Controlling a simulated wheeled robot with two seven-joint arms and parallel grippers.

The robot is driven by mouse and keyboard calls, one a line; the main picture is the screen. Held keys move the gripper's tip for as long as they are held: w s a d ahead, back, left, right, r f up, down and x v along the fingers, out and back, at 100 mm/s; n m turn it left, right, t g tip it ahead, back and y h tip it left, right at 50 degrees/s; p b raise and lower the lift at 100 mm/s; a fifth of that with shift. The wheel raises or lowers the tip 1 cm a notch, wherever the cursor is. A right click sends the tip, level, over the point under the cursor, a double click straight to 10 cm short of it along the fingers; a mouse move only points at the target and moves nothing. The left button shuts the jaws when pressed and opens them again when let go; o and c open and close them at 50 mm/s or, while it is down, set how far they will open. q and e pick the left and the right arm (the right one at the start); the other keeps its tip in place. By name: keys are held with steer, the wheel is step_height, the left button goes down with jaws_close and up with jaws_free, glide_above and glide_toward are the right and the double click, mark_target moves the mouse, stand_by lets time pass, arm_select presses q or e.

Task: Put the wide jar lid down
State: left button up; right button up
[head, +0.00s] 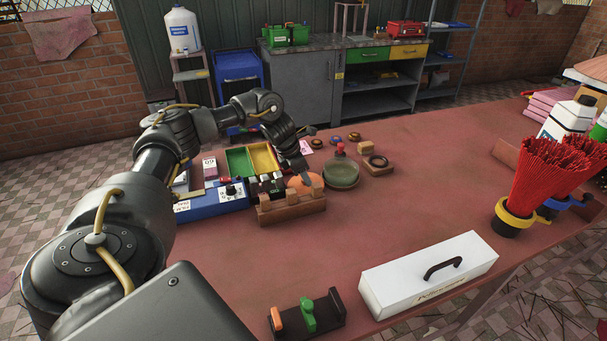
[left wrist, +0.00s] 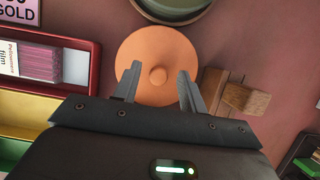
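The wide jar lid (left wrist: 157,45) is an orange disc with a small round knob in the left wrist view. In the head view the orange lid (head: 302,181) shows partly, behind a wooden rack and below my left gripper (head: 302,172). In the left wrist view the fingers of my left gripper (left wrist: 159,88) are apart, one on each side of the knob, with gaps between them and it. The lid looks flat and seems to lie on the table, though its underside is hidden. My right gripper is not in view.
A round greenish jar (head: 341,172) with a red knob above it stands right of the lid. The wooden rack (head: 290,207) is close in front. A green and yellow tray (head: 252,161) lies left. A white box (head: 428,276) stands front right; the middle right table is clear.

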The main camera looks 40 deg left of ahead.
arm_select(q)
steer(key=shift+r, duration=0.3)
steer(key=shift+a+r, duration=0.1)
steer(key=shift+r, duration=0.25)
steer(key=v, duration=1.1)
steer(key=shift+s+r, duration=0.25)
steer(key=shift+f, duration=0.1)
